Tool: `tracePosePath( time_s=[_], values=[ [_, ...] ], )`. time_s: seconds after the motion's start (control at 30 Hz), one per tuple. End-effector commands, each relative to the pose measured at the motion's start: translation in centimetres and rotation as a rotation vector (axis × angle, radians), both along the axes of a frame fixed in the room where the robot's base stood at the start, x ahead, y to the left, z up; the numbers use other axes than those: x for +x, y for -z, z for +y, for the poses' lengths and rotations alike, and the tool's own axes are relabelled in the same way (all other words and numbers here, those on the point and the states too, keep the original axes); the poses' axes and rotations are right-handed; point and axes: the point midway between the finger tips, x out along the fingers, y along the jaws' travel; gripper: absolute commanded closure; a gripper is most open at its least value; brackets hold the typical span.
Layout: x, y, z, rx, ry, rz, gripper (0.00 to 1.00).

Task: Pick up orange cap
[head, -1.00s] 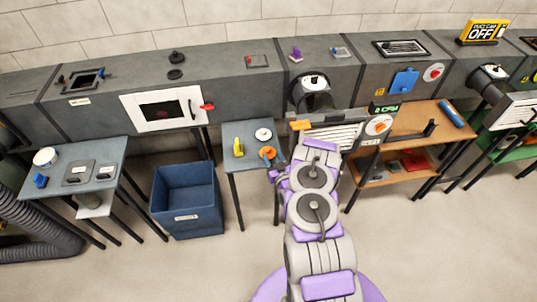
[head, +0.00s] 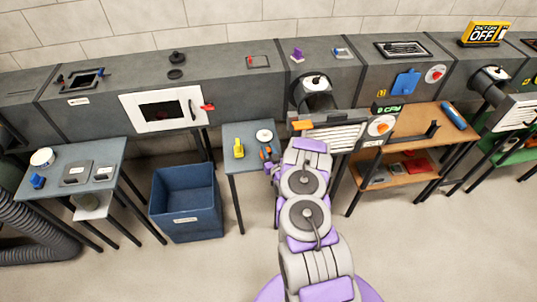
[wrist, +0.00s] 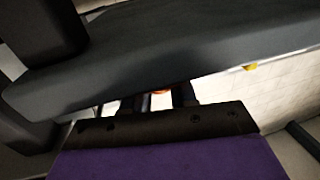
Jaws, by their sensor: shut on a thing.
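The orange cap (head: 265,152) is at the right side of the small blue-grey table, mostly hidden by my gripper (head: 268,163). My gripper is shut on it, at the table's right front edge. In the wrist view, a sliver of the orange cap (wrist: 161,91) shows between the dark fingers (wrist: 166,100), just under the slab-like table edge (wrist: 180,50). Whether the cap is clear of the tabletop cannot be told.
A yellow object (head: 238,149) and a white round lid (head: 264,135) stand on the same table (head: 240,167). A blue bin (head: 185,200) is on the floor to the left. The louvred vent (head: 335,135) and wooden shelf (head: 415,145) are close on the right.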

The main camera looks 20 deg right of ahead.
Motion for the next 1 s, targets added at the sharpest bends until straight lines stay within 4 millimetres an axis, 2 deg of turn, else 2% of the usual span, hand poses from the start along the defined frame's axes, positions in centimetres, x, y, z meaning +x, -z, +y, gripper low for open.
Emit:
tracePosePath(
  time_s=[0.03,0.2,0.23,0.57,0.77,0.87,1.0],
  values=[
    [0.0,0.0,0.0,0.0,0.0,0.0,0.83],
    [0.0,0.0,-0.1,0.001,0.0,0.0,0.99],
    [0.0,0.0,-0.1,0.001,0.0,0.0,1.0],
    [0.0,-0.3,-0.1,0.001,0.0,0.0,1.0],
    [0.0,-2.2,-0.2,0.0,0.001,-0.002,1.0],
    [0.0,-4.0,-0.3,-0.001,0.003,-0.002,1.0],
    [-2.6,-3.9,1.3,0.005,0.001,0.007,1.0]
  ],
)
